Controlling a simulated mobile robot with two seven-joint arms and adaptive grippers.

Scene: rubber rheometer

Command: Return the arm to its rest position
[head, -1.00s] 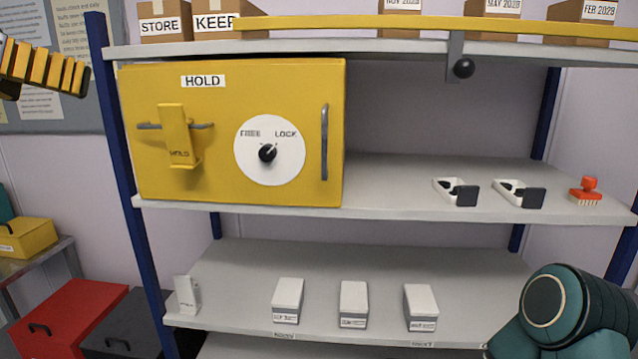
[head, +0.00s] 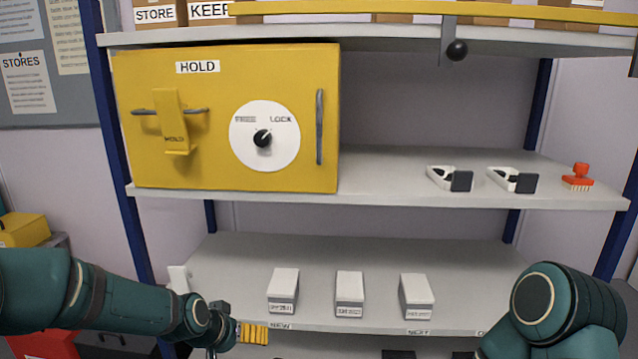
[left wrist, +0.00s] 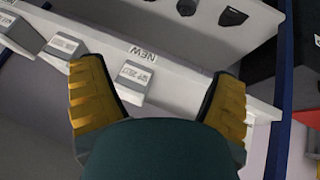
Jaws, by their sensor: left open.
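My left arm (head: 130,298) reaches in from the left edge of the head view, low in front of the shelving. Its left gripper (head: 255,333) has yellow ribbed fingers and is near the front edge of the lower shelf. In the left wrist view the gripper's two fingers (left wrist: 158,82) stand wide apart with nothing between them. Part of my right arm (head: 565,310) is bent at the lower right of the head view; its gripper is out of view.
A yellow HOLD cabinet (head: 215,165) with a dial stands on the middle shelf (head: 390,190). Three white boxes (head: 283,290) stand on the lower shelf (head: 240,255). White clips (head: 450,178) and a red stamp (head: 579,176) lie at the middle shelf's right. A red box (head: 40,345) is at lower left.

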